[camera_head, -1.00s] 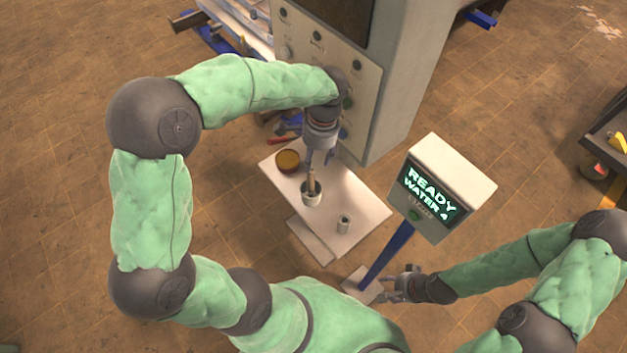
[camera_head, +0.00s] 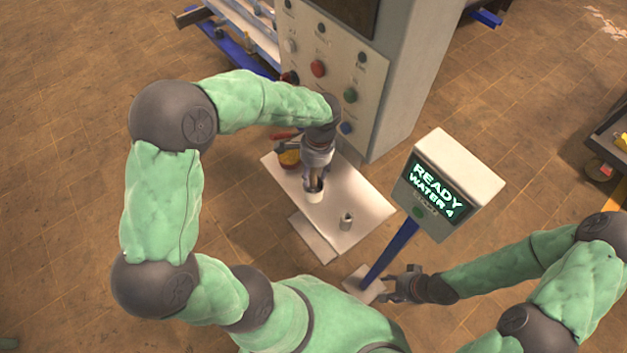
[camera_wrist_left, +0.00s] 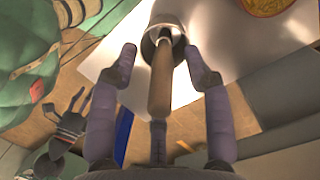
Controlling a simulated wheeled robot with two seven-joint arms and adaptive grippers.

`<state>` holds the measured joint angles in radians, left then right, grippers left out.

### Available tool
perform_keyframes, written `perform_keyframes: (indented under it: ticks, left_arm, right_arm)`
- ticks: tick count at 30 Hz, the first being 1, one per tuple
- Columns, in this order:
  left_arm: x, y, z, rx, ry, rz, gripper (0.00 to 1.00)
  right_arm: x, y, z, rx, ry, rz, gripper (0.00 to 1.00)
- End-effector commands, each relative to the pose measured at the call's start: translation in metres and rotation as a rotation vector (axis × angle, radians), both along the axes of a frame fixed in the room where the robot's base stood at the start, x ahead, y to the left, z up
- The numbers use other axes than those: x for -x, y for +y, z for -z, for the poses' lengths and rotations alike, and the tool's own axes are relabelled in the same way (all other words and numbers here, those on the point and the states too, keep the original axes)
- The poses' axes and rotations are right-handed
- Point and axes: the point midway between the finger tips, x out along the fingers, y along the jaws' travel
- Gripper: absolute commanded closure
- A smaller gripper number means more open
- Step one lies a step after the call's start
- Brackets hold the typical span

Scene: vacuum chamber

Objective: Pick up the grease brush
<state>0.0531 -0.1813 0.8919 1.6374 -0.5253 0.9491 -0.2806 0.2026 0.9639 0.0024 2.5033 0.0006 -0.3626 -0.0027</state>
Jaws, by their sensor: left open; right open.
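The grease brush (camera_wrist_left: 160,78) stands in a white cup, its brown wooden handle pointing up toward my left wrist. The white cup (camera_head: 314,196) is on the small white table (camera_head: 362,198); its rim also shows in the left wrist view (camera_wrist_left: 148,48). My left gripper (camera_head: 314,183) is right above the cup. In the left wrist view my left gripper (camera_wrist_left: 165,62) is open, one finger on each side of the handle, with gaps on both sides. My right gripper (camera_head: 392,292) is open and empty, low beside the post of the display.
A yellow-topped round tin (camera_head: 289,159) sits at the table's back left, and a small metal cylinder (camera_head: 346,221) at its front right. The control cabinet (camera_head: 345,75) rises behind the table. A display box (camera_head: 440,190) reading "READY WATER 4" stands to the right.

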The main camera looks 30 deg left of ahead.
Motion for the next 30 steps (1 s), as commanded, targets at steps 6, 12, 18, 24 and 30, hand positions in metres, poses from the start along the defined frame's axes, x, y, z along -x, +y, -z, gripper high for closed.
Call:
perform_keyframes:
  ticks: [6,12,18,24,30]
  left_arm:
    - [0.000,0.000,0.000,0.000,0.000,0.000,0.98]
    - [0.000,0.000,0.000,0.000,0.000,0.000,1.00]
    - [0.000,0.000,-0.002,0.000,0.000,0.000,1.00]
    - [-0.001,0.000,-0.028,0.000,-0.004,-0.001,1.00]
    - [-0.001,0.000,-0.066,0.000,-0.002,-0.001,1.00]
  right_arm:
    - [0.000,0.000,0.000,0.000,0.000,0.000,0.48]
    - [0.000,0.000,0.000,0.000,0.000,0.000,0.48]
    - [0.000,0.000,-0.001,0.000,0.000,0.000,0.48]
    - [0.000,0.000,-0.006,0.000,0.000,0.000,0.48]
    - [0.000,0.000,-0.013,0.000,0.000,0.000,0.48]
